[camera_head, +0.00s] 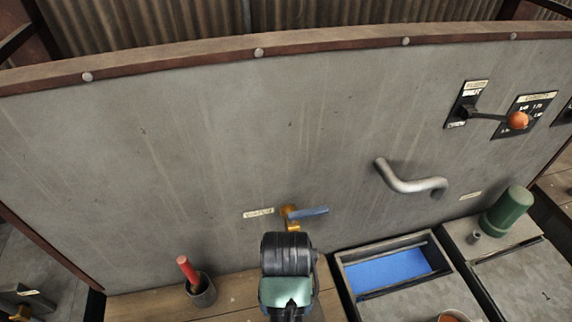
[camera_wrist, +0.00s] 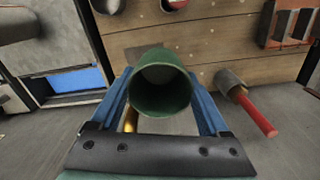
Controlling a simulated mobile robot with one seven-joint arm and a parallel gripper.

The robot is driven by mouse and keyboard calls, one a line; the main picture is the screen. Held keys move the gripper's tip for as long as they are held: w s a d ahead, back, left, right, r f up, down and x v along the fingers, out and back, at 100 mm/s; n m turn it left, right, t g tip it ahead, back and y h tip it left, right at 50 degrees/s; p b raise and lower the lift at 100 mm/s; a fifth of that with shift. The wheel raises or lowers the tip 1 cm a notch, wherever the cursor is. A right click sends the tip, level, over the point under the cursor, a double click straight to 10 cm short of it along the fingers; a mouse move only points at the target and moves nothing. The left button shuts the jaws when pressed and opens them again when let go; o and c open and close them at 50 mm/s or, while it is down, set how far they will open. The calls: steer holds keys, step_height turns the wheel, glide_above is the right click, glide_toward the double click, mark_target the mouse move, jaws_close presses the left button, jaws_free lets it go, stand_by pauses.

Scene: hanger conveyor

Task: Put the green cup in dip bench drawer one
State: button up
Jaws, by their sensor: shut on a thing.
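In the wrist view the green cup (camera_wrist: 162,97) sits between the blue fingers of my gripper (camera_wrist: 159,82), which is shut on it. I look into its round open mouth, and its inside looks empty. In the head view my black and green wrist shows at the bottom middle, and the held cup cannot be made out there. A grey panel marked 1 (camera_head: 530,284) lies at the lower right of the head view. I cannot tell whether it belongs to drawer one.
A blue-bottomed tray (camera_head: 390,270) lies right of my wrist. A green cylinder (camera_head: 508,210) stands behind the marked panel. A red-handled tool (camera_head: 187,269) stands in a grey holder (camera_head: 201,292) on the wooden bench. A bent pipe (camera_head: 405,184) and blue lever (camera_head: 308,211) project from the wall.

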step_height(320, 180, up, 3)
steer(key=shift+f+p, duration=0.1)
steer(key=shift+p, duration=0.65)
step_height(320, 180, down, 15)
steer(key=b, duration=1.2)
steer(key=shift+b, duration=0.4)
